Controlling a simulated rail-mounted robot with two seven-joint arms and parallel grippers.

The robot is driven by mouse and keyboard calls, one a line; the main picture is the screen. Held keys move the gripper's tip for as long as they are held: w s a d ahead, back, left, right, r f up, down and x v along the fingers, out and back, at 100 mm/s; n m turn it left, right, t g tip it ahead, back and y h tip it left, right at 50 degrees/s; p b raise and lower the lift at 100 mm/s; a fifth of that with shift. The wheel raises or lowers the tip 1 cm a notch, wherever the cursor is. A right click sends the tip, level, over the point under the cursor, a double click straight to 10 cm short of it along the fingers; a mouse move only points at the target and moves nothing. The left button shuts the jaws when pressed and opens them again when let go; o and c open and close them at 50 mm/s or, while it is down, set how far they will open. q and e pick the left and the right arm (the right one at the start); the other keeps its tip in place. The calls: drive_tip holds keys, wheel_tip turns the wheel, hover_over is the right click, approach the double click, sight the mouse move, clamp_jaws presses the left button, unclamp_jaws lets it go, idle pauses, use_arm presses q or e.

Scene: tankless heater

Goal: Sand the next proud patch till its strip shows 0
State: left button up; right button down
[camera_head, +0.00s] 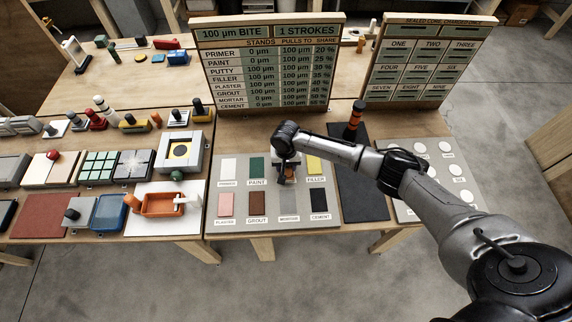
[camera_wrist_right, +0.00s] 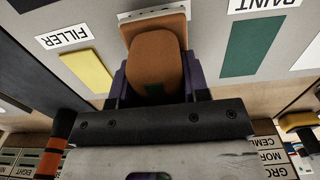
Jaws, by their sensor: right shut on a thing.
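My right gripper (camera_head: 286,174) is over the grey sample panel (camera_head: 236,205), between the green PAINT patch (camera_head: 257,167) and yellow FILLER patch (camera_head: 314,166). In the right wrist view it is shut on a brown-orange sanding block (camera_wrist_right: 157,65). The arm and gripper hide the patch beneath; contact cannot be told. Pink PLASTER (camera_head: 226,204), brown GROUT (camera_head: 257,203), grey MORTAR (camera_head: 288,199) and black CEMENT (camera_head: 319,200) lie in the front row. The readout board (camera_head: 268,62) shows 100 µm BITE, 1 STROKES; PRIMER and PAINT read 0, PUTTY and FILLER 100. My left gripper is out of view.
A dark mat (camera_head: 361,190) with an orange-banded black tool (camera_head: 355,121) lies right of the panel. A numbered board (camera_head: 424,62) stands behind. Several blocks, pads and an orange tray (camera_head: 163,204) crowd the left bench.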

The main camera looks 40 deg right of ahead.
drive_tip(key=shift+f, duration=0.45)
drive_tip(key=shift+w, duration=0.1)
drive_tip(key=shift+w+d+f+b, duration=0.1)
drive_tip(key=shift+w+d+b, duration=0.3)
drive_tip(key=shift+w+b, duration=0.1)
drive_tip(key=shift+w+d, duration=0.4)
drive_tip(key=shift+w, duration=0.05)
drive_tip(key=shift+w+d+b, duration=0.4)
drive_tip(key=shift+w+b, duration=0.1)
drive_tip(key=shift+b, duration=0.25)
drive_tip(key=shift+w+d+b, duration=0.35)
drive_tip(key=shift+w+d, duration=0.05)
drive_tip(key=shift+w, duration=0.05)
